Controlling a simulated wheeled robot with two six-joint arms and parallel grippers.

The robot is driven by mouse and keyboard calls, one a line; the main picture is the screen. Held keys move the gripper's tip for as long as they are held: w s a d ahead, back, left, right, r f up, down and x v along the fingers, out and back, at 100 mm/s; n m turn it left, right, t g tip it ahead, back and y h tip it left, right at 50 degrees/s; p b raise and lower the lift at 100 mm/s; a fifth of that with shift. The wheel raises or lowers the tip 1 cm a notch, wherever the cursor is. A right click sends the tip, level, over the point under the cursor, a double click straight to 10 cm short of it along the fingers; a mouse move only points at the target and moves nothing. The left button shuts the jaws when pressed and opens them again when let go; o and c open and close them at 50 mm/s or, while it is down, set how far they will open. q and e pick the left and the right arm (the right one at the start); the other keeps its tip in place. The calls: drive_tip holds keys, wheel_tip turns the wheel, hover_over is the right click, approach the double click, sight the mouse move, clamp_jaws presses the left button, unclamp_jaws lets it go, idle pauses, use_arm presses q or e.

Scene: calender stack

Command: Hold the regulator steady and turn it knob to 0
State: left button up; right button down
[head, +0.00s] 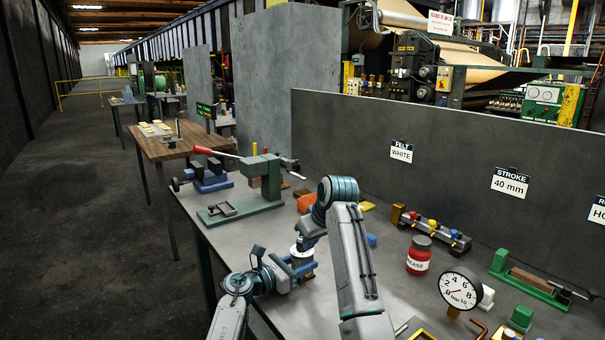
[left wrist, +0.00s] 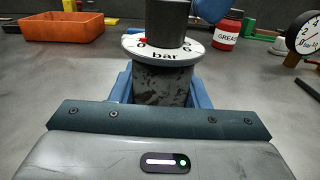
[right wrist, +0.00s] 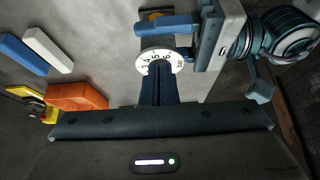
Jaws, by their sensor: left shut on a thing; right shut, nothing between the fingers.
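The regulator (left wrist: 160,85) is a speckled grey cylinder with a white dial (left wrist: 165,55) marked "bar", with 0 and 6 readable. It stands upright between the blue fingers of my left gripper (left wrist: 163,95), which is shut on its body. A dark grey knob (left wrist: 171,18) rises from the dial. A small red mark beside the knob is close to the 0. My right gripper (right wrist: 160,88) is shut and empty, its fingertips close to the dial (right wrist: 175,60). I cannot tell whether they touch the knob. In the head view my right arm partly covers the regulator (head: 302,252).
An orange bin (left wrist: 60,35) and a red grease jar (head: 419,255) stand nearby on the grey bench. A round gauge (head: 459,290) stands at the right. A green press (head: 255,190) is behind at the left. A grey partition (head: 440,160) closes the back.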

use_arm(q)
drive_tip(key=shift+d, duration=0.1)
use_arm(e)
drive_tip(key=shift+w+d, duration=0.1)
drive_tip(key=shift+w, duration=0.1)
drive_tip(key=shift+s+d, duration=0.1)
idle(0.3)
drive_tip(key=shift+s+d+r, duration=0.1)
drive_tip(key=shift+s+d, duration=0.05)
drive_tip(key=shift+s, duration=0.05)
drive_tip(key=shift+r, duration=2.95)
use_arm(q)
drive_tip(key=o, duration=1.4)
